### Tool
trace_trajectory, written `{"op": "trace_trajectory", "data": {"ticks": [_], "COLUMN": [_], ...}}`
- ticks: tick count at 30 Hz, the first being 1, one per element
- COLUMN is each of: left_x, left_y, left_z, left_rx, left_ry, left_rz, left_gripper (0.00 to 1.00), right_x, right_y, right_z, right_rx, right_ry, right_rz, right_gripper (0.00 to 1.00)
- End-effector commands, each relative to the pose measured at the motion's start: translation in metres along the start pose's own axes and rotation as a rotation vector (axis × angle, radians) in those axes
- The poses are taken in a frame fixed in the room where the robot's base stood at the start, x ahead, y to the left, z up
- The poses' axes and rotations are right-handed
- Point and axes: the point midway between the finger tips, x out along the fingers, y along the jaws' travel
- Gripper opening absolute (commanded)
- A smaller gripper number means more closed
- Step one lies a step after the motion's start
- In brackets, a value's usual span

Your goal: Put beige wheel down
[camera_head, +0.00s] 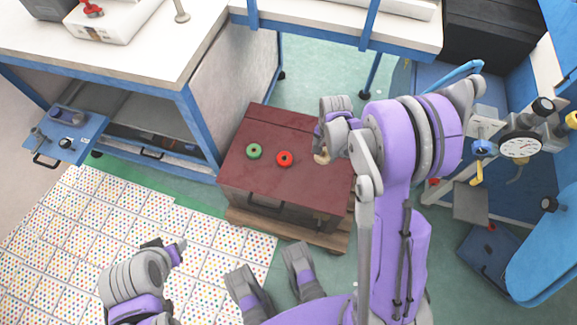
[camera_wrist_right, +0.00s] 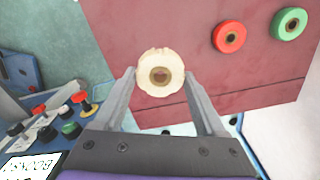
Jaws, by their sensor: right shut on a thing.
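The beige wheel (camera_wrist_right: 160,58) is between the two fingers of my right gripper (camera_wrist_right: 160,76) in the right wrist view. The gripper is shut on it. In the head view the wheel (camera_head: 321,158) shows partly below the right gripper (camera_head: 322,148), over the right part of the dark red chest top (camera_head: 265,190). I cannot tell if the wheel touches the top. My left gripper (camera_head: 168,250) is at the lower left in the head view, over the dotted mat, away from the chest. Its finger opening is not clear.
A red wheel (camera_head: 285,158) and a green wheel (camera_head: 254,151) lie on the chest top, left of the beige wheel. The front left of the top is clear. A white-topped table (camera_head: 130,60) stands to the left. Blue equipment with a gauge (camera_head: 520,147) stands at the right.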

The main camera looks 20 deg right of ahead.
Motion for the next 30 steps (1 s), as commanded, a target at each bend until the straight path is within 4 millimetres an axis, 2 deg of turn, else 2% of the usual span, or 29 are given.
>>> {"op": "trace_trajectory", "data": {"ticks": [1,8,12,15,22,27,30], "left_x": [0.013,0.028,0.036,0.041,0.046,0.055,0.056], "left_y": [0.000,0.000,0.000,0.000,0.000,0.000,0.000], "left_z": [0.004,0.009,0.012,0.013,0.015,0.018,0.018], "left_rx": [0.000,0.000,0.000,0.000,0.000,0.000,0.000], "left_ry": [-0.005,-0.010,-0.013,-0.015,-0.017,-0.019,-0.020], "left_rz": [0.000,0.000,0.000,0.000,0.000,0.000,0.000], "left_gripper": [0.50,0.50,0.50,0.50,0.50,0.50,0.50], "right_x": [0.009,0.021,0.048,0.064,0.082,0.107,0.112], "right_y": [0.004,0.011,0.011,0.011,0.011,0.011,0.011], "right_z": [-0.004,-0.012,-0.012,-0.012,-0.012,-0.012,-0.012], "right_rx": [0.042,0.137,0.140,0.139,0.138,0.137,0.137], "right_ry": [0.000,0.002,0.002,0.003,0.003,0.003,0.003], "right_rz": [0.002,0.000,0.000,0.000,-0.001,0.000,-0.001], "right_gripper": [0.06,0.06,0.06,0.06,0.06,0.06,0.06]}}
